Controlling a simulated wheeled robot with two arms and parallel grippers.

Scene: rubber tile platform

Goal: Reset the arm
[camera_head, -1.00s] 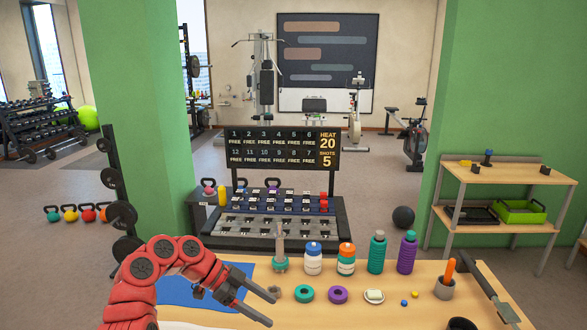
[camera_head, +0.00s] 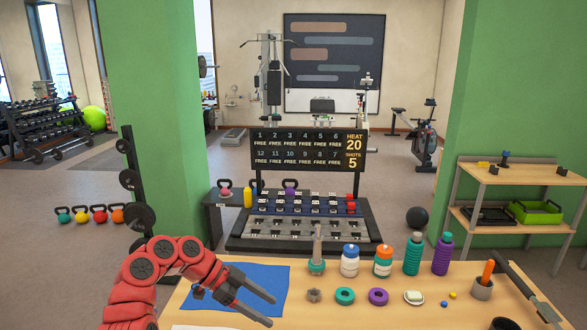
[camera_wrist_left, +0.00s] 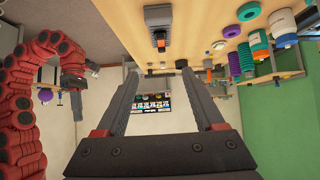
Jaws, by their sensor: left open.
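My left gripper (camera_head: 269,309) is open and empty, with dark grey fingers on a red arm. It is in front of and over the near left part of the wooden table (camera_head: 420,310), by a blue mat (camera_head: 275,276). In the left wrist view its two fingers (camera_wrist_left: 158,78) stand wide apart with nothing between them. A red jointed arm (camera_wrist_left: 35,105) shows at the left of that view and looks like my right arm. The right arm does not show in the head view.
On the table stand bottles (camera_head: 350,262), rings (camera_head: 345,296), a white dish (camera_head: 414,297) and a cup with an orange handle (camera_head: 482,288). A rack with a display (camera_head: 308,150) stands behind. A wooden shelf (camera_head: 520,177) is at the right.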

